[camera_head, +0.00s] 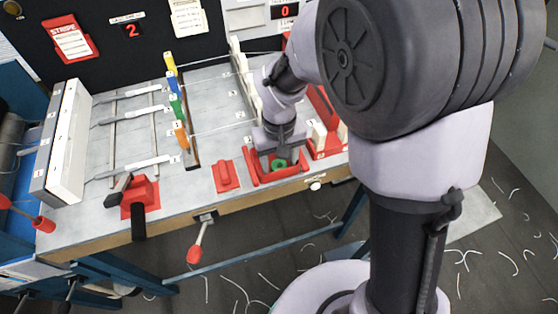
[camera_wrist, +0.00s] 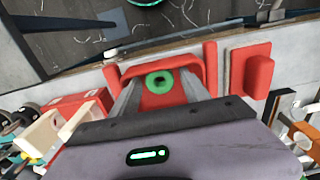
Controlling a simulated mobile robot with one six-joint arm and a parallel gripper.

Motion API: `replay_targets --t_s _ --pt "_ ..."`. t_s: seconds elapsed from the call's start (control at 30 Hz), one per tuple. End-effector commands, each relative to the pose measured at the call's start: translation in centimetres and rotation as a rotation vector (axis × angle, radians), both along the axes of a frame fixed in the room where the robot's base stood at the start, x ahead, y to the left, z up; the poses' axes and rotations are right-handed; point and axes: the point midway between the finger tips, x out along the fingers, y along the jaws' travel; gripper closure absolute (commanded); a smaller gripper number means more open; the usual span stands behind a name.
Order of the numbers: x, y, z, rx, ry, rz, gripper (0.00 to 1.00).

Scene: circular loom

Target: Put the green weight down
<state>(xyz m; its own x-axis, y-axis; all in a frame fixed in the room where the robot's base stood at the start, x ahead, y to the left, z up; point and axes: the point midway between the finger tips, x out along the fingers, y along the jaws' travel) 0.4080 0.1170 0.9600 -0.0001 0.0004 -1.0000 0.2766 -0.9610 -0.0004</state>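The green weight (camera_wrist: 159,82) is a small green ring with a dark centre hole. In the wrist view it lies in the red tray (camera_wrist: 206,58), near the tray's far wall. In the head view the weight (camera_head: 279,163) shows partly, below my gripper (camera_head: 280,155). In the wrist view my gripper's two grey fingers (camera_wrist: 160,90) reach into the tray, one on each side of the weight. The weight's underside is hidden.
A red block (camera_head: 226,176) sits left of the tray on the bench. A red holder (camera_head: 326,135) with pale pieces stands close on its right. Coloured blocks (camera_head: 174,95) and a white box (camera_head: 66,140) are farther left. The bench's front edge is near.

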Motion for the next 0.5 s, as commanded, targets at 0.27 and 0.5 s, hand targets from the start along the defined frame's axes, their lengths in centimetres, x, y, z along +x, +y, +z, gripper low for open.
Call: replay_targets --t_s 0.27,0.5 --pt "0.0 0.0 0.4 0.000 0.000 0.000 0.47" --pt "0.1 0.0 6.7 0.001 -0.004 -0.001 0.47"
